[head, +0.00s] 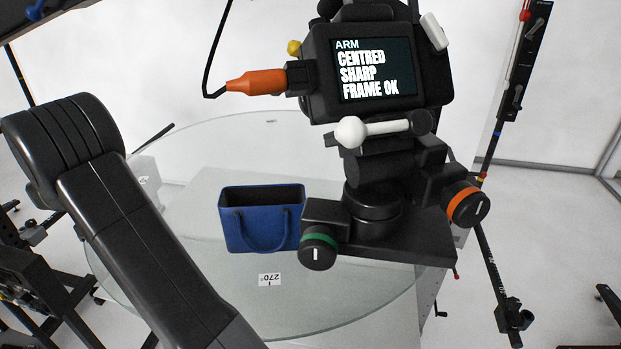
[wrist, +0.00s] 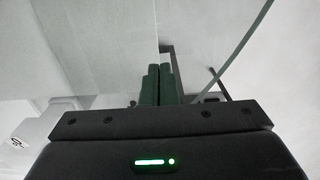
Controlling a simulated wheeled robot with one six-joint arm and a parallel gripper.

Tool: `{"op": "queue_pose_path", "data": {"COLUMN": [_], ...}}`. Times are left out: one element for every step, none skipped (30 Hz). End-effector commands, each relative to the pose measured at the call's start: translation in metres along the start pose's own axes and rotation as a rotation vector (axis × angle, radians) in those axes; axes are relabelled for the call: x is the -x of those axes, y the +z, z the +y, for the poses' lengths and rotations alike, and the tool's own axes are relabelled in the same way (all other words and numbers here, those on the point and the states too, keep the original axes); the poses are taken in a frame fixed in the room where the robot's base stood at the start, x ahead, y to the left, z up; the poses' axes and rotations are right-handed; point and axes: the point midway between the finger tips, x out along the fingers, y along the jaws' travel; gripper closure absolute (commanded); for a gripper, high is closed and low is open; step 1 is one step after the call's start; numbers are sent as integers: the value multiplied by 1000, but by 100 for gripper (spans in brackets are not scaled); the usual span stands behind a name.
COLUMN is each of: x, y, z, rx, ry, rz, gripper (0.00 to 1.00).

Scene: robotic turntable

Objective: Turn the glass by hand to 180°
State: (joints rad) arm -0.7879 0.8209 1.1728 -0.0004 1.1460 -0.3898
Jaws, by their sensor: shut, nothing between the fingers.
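The round glass plate (head: 340,305) of the turntable lies level in the middle of the head view. A small tag reading "270°" (head: 270,280), upside down in the picture, sits at its near side. A dark blue handbag (head: 265,238) stands upright on the glass. My gripper (wrist: 160,70) shows in the wrist view, its two dark green fingers side by side and shut, with nothing between them. My arm covers the left part of the glass in the head view; the fingers do not show there. I cannot tell whether they touch the glass.
A black camera rig (head: 375,75) stands at the front right, covering part of the glass. Its screen reads "ARM CENTRED SHARP FRAME OK". It has a green-ringed knob (head: 318,248) and an orange-ringed knob (head: 467,204). A black upright (head: 520,60) stands at the right.

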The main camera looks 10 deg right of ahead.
Motion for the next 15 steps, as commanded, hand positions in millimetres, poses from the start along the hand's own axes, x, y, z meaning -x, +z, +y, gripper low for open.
{"op": "queue_pose_path", "data": {"x": [-2,-1,-1,-1,-1,-1,-1,-1,-1,-1,-1,-1,-1,-1,-1], "y": [-1,-2,-4,-5,-6,-8,-9,-11,-12,-13,-14,-15,-16,-16,-17], "z": [1,2,3,4,5,6,7,7,8,9,10,10,11,11,11], "rx": [0,0,0,0,0,0,0,0,0,0,0,0,0,0,0], "ry": [-3,-3,-3,-3,-3,-3,-3,-3,-3,-3,-3,-3,-3,-3,-3], "rz": [-4,-4,-5,-5,-5,-5,-5,-5,-5,-5,-5,-4,-4,-4,-5], "gripper": [100,100,100,100,100,100,100,100,100,100,100,100,100,100,100]}}
